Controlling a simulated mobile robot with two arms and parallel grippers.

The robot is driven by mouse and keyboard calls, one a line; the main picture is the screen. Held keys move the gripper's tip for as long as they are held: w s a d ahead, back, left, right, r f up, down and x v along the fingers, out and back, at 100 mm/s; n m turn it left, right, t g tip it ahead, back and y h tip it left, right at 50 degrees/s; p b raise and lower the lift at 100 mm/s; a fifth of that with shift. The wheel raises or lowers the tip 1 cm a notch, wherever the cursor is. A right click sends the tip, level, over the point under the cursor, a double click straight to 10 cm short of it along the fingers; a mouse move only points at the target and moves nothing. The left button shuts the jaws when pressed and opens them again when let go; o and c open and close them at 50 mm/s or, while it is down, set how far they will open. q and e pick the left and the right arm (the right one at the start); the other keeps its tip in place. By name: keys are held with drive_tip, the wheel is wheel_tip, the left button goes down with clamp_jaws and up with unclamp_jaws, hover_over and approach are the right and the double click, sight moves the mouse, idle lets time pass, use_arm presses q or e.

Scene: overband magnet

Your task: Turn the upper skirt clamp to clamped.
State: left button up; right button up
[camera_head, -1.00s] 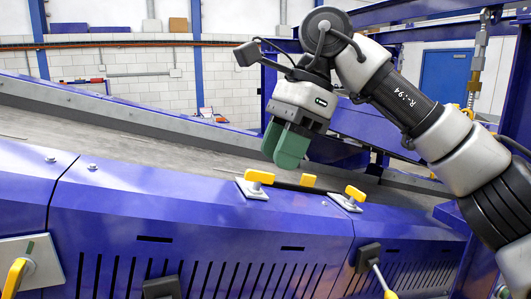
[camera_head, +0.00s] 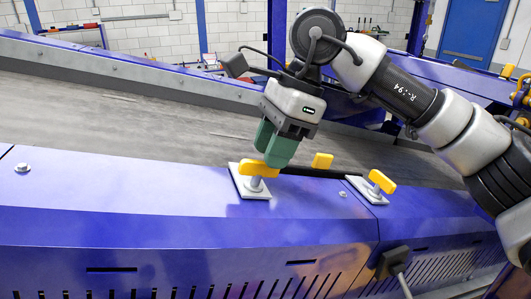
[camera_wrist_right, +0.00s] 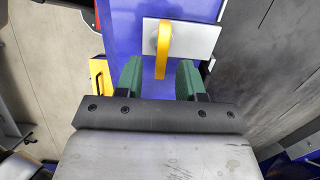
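The nearest skirt clamp has a yellow handle (camera_head: 258,168) on a white plate (camera_head: 250,188), fixed to the blue skirt. A second clamp with a yellow handle (camera_head: 382,181) stands to its right, and a third yellow handle (camera_head: 322,160) shows between them. I cannot tell from labels which is the upper one. My right gripper (camera_head: 272,150) has green fingers just above and behind the nearest handle. In the right wrist view the gripper (camera_wrist_right: 160,68) is open, and the yellow handle (camera_wrist_right: 164,48) points between its fingertips, apparently untouched. My left gripper is out of view.
The grey conveyor belt (camera_head: 110,115) runs behind the clamps. A black bar (camera_head: 315,172) lies between the two plates. The blue skirt (camera_head: 180,225) has slots along its front. A black-based lever (camera_head: 394,262) sits low on the right.

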sight(260, 172)
drive_tip(key=shift+w+p+x, duration=0.25)
drive_tip(key=shift+p+x, duration=0.1)
drive_tip(key=shift+x, duration=0.75)
drive_tip(key=shift+s+a+f, duration=0.1)
drive_tip(key=shift+a+f, duration=0.15)
drive_tip(key=shift+f, duration=0.05)
drive_tip(key=shift+s+f, duration=0.15)
drive_tip(key=shift+s, duration=0.05)
clamp_jaws()
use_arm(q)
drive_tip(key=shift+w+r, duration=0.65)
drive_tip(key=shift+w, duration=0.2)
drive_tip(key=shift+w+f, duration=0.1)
